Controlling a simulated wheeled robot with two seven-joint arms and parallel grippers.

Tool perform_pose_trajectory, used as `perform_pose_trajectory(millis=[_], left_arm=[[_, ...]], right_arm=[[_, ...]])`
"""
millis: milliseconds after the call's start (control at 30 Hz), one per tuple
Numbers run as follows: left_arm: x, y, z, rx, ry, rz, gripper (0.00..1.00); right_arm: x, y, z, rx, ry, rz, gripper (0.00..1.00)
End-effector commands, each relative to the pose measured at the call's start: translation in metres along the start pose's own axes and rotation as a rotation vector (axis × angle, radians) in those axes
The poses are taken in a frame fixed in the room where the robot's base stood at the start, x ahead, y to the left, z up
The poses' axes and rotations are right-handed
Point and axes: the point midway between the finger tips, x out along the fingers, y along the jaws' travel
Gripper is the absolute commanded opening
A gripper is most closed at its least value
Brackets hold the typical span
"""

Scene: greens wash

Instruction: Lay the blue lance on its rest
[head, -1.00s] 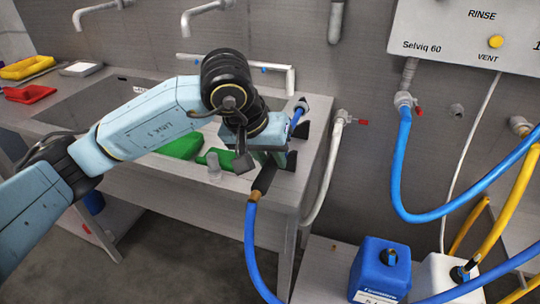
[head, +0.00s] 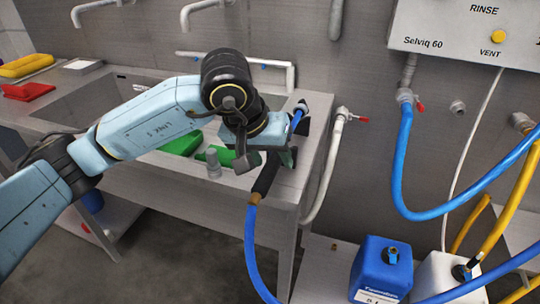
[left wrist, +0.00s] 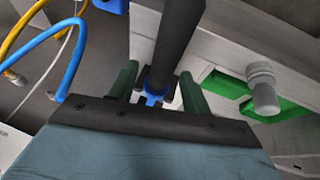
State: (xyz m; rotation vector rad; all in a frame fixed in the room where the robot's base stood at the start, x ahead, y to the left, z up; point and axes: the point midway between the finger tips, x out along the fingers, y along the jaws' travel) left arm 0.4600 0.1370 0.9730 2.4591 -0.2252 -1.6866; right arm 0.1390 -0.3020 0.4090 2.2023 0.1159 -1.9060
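The blue lance has a black handle (head: 267,174) with a brass end fitting and a thin blue tube (head: 296,119). It lies slanted over the right end of the sink counter. My left gripper (head: 270,155) is around the lance just past the handle. In the left wrist view, its green fingers (left wrist: 160,92) stand either side of the lance with dark pads close against it. Black pieces at the counter's right end may belong to the rest; my gripper partly hides them, and I cannot tell whether the lance touches them. My right gripper is out of view.
The steel counter (head: 310,185) holds green items (head: 218,155) and a small grey bottle (head: 213,164). A blue hose (head: 251,250) hangs from the lance. A blue canister (head: 378,268) and a white one stand below right. A white pipe runs beside the counter.

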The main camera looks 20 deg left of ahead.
Motion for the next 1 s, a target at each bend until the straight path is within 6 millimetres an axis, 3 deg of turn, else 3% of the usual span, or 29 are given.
perform_pose_trajectory(millis=[367,467,800,1000], left_arm=[[-0.006,0.000,0.000,0.000,-0.001,0.000,0.50],[-0.019,0.000,-0.001,0.000,0.001,-0.001,0.50],[-0.096,0.000,-0.001,0.000,0.004,0.000,0.50],[-0.125,0.000,-0.001,0.000,0.002,-0.001,0.50]], right_arm=[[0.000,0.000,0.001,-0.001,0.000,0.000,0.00],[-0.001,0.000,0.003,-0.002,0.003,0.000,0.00],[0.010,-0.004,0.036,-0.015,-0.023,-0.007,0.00],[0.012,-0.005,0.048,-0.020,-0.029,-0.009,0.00]])
